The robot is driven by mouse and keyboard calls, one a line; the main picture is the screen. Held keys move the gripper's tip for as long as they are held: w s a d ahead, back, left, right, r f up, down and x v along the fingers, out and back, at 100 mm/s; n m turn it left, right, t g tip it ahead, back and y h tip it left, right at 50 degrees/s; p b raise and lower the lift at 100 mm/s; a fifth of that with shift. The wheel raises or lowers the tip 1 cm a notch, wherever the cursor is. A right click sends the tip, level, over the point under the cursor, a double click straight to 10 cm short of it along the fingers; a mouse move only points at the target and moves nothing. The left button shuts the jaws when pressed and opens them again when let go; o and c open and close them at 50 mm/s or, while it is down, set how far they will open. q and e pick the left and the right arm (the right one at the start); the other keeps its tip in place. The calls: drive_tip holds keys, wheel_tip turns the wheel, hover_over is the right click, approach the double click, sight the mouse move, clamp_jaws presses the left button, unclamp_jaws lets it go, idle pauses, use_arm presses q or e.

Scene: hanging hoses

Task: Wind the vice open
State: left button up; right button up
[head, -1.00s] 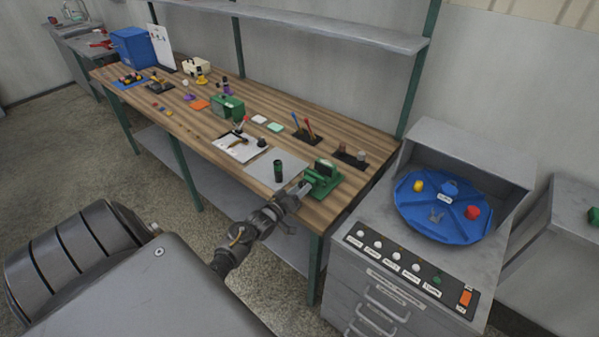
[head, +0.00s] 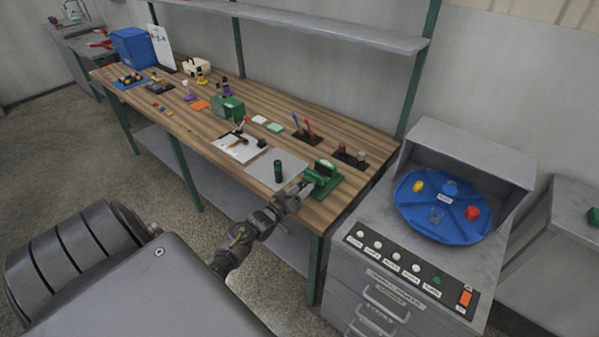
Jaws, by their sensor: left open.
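The green vice (head: 324,178) stands at the near right corner of the wooden workbench (head: 215,130). My left gripper (head: 303,187) is at the vice's left front side, by the place where its handle would be. It is open, and its fingertips are very small in the picture. The handle is hidden or too small to make out, and I cannot tell whether the fingers touch the vice. The jaw gap is too small to judge. My right gripper is not in the picture.
A dark green cylinder (head: 278,171) stands on a grey mat (head: 262,163) just left of the vice. Tool holders (head: 349,157) are behind it. A grey cabinet with a blue round tray (head: 420,222) and a row of knobs stands to the right.

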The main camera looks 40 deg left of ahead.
use_arm(q)
drive_tip(key=shift+s, duration=0.15)
drive_tip(key=s+b, duration=0.2)
drive_tip(key=s, duration=0.8)
drive_tip(key=shift+s, duration=0.25)
drive_tip(key=shift+d, duration=0.1)
drive_tip(key=s+d+f+m+g, duration=0.2)
drive_tip(key=s+f+g, duration=0.15)
drive_tip(key=f, duration=0.65)
drive_tip(key=s+d+f+m+g, duration=0.15)
drive_tip(key=s+f, duration=0.35)
drive_tip(key=f, duration=0.5)
drive_tip(key=s+d+f+m+g, duration=0.2)
drive_tip(key=s+f+g, duration=0.2)
drive_tip(key=f, duration=0.6)
drive_tip(key=s+d+f+m+g, duration=0.1)
drive_tip(key=s+d+f, duration=0.3)
drive_tip(key=s, duration=0.5)
drive_tip(key=s+d+f+m+g+b, duration=0.1)
drive_tip(key=s+d+f+g, duration=0.3)
drive_tip(key=s, duration=0.5)
drive_tip(key=s+d+f+m+g, duration=0.2)
drive_tip(key=s+d+f+g, duration=0.1)
drive_tip(key=s+f, duration=0.4)
drive_tip(key=s+d, duration=0.1)
drive_tip(key=s, duration=0.1)
drive_tip(key=shift+s+d+f+b, duration=0.25)
drive_tip(key=shift+s+b, duration=0.05)
drive_tip(key=shift+s, duration=0.05)
